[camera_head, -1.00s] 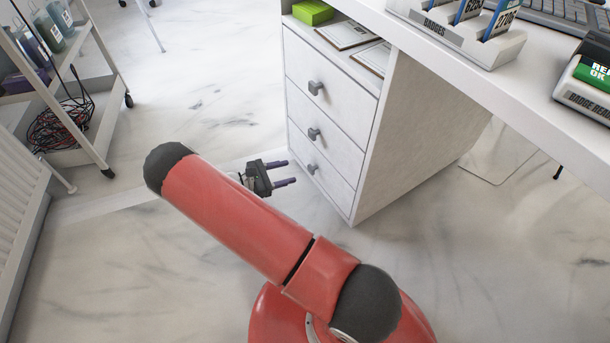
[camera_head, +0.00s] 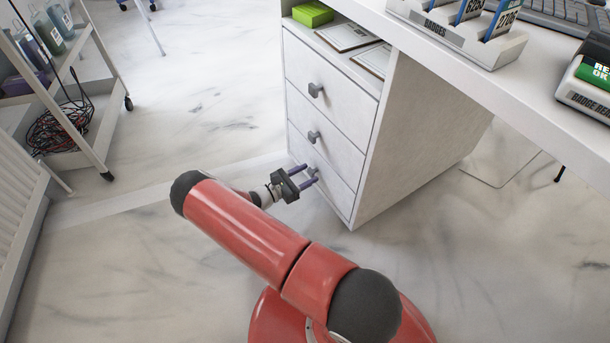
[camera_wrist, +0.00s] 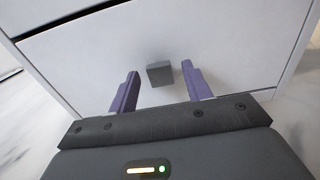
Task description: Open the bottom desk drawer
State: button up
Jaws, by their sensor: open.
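The white desk drawer unit has three stacked drawers, each with a small grey knob. The bottom drawer (camera_head: 328,186) is shut, and its knob (camera_wrist: 160,74) shows in the wrist view between and just beyond my fingertips. My gripper (camera_head: 309,174) is open in front of the bottom drawer, its two purple fingers pointing at the drawer front. In the wrist view my gripper (camera_wrist: 160,84) has one finger on each side of the knob, apart from it. In the head view the knob is partly hidden by the fingers.
The middle drawer (camera_head: 325,140) and top drawer (camera_head: 330,90) are shut. An open shelf above holds a green box (camera_head: 313,13) and framed papers. A white trolley (camera_head: 85,150) stands at the left. The marble floor between is clear.

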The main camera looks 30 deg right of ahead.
grip_shut()
dwell(0.3)
jog(key=shift+a, duration=0.1)
